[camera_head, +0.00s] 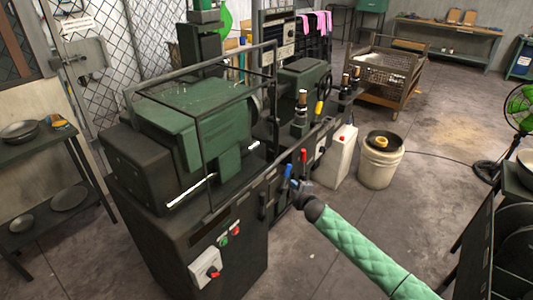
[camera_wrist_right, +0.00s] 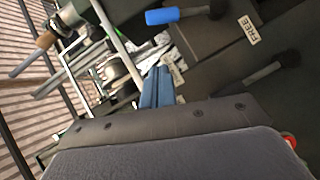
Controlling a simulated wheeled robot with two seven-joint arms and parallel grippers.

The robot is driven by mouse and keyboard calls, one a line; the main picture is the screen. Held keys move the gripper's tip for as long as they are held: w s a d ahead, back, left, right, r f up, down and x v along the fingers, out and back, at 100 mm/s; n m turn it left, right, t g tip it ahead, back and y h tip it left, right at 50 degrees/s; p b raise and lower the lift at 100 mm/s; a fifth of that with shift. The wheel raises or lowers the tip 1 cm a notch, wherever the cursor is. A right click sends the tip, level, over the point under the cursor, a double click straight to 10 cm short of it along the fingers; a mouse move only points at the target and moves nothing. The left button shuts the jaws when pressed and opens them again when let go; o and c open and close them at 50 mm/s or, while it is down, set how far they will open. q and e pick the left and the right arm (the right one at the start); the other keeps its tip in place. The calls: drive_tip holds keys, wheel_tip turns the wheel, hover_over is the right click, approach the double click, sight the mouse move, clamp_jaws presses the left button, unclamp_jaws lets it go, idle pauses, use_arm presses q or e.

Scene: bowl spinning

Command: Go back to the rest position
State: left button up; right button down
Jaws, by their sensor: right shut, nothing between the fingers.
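My right arm, in a green quilted sleeve, comes in from the lower right of the head view. Its gripper (camera_head: 296,185) is beside the front of the green and black spinning machine (camera_head: 195,130), near the levers. In the right wrist view its blue fingers (camera_wrist_right: 157,86) are together and empty. A blue-handled lever (camera_head: 287,170) is close to the fingertips; a blue handle also shows in the wrist view (camera_wrist_right: 178,15), apart from the fingers. A red-handled lever (camera_head: 303,156) stands just to the right. My left gripper is not in view.
A white canister (camera_head: 342,157) and a bucket (camera_head: 380,162) stand on the floor right of the machine. A wire-mesh cart (camera_head: 388,75) is behind them. A rack with dark round items (camera_head: 515,225) and a green fan (camera_head: 520,105) are at the right. Floor between is mostly clear.

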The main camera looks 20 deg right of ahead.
drive_tip(key=s+a+f+m+g, duration=0.4)
drive_tip(key=s+a+f, duration=0.3)
drive_tip(key=s, duration=1.1)
drive_tip(key=s+a+f+m+g, duration=0.4)
drive_tip(key=s+f, duration=0.4)
drive_tip(key=s, duration=1)
drive_tip(key=s+a+f+m+g, duration=0.5)
drive_tip(key=s+a+f, duration=0.3)
drive_tip(key=s, duration=1)
drive_tip(key=shift+a+g, duration=0.7)
drive_tip(key=shift+a, duration=0.15)
drive_tip(key=shift+f, duration=0.1)
